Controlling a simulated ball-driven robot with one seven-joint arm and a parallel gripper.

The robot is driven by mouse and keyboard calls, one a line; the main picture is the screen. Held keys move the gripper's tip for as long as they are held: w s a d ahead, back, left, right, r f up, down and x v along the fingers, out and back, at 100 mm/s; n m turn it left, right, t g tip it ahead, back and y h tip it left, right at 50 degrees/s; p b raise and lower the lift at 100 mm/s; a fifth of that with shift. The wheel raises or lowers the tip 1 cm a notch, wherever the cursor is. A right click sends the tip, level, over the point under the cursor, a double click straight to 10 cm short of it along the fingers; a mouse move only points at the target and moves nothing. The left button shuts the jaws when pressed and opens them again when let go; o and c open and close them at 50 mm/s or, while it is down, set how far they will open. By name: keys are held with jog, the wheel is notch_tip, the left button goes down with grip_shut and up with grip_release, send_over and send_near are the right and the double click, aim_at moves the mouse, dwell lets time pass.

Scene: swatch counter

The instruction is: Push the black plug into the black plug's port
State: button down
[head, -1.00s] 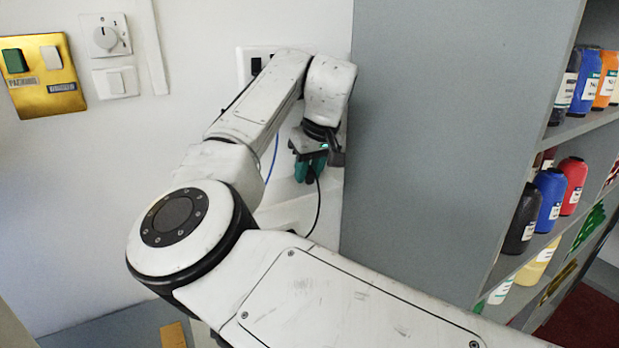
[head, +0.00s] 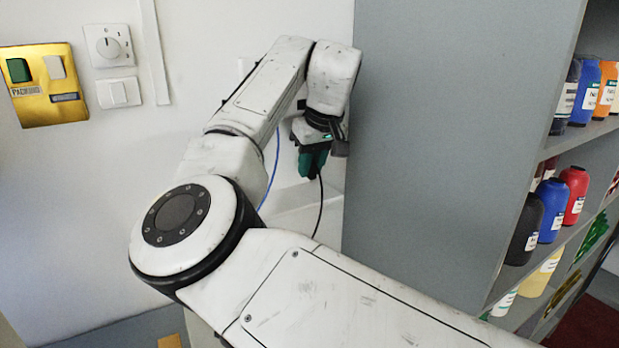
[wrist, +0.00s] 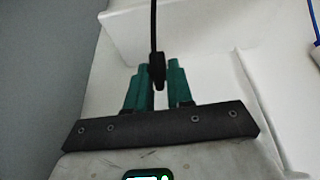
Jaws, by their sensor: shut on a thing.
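My gripper (head: 313,160) has teal fingers and is beside the grey side panel, below my bent wrist link. In the wrist view my gripper (wrist: 157,80) is shut on the black plug (wrist: 157,72), a small dark body between the two fingertips. Its black cable (wrist: 153,25) runs away from it, and in the head view the cable (head: 320,205) hangs below the fingers. The plug itself cannot be made out in the head view. The black plug's port cannot be seen in either current view.
A blue cable (head: 275,165) hangs behind my arm, its end at the right of the wrist view (wrist: 314,35). The grey panel (head: 430,130) stands close on the right, with bottle shelves beyond. A gold switch plate (head: 43,85) and white switches (head: 110,45) are on the left wall.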

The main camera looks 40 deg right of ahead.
jog(key=s+a+r+b, duration=0.2)
jog(key=s+a+r, duration=0.2)
jog(key=s+r, duration=0.5)
jog(key=s, duration=0.4)
jog(key=shift+d, duration=0.1)
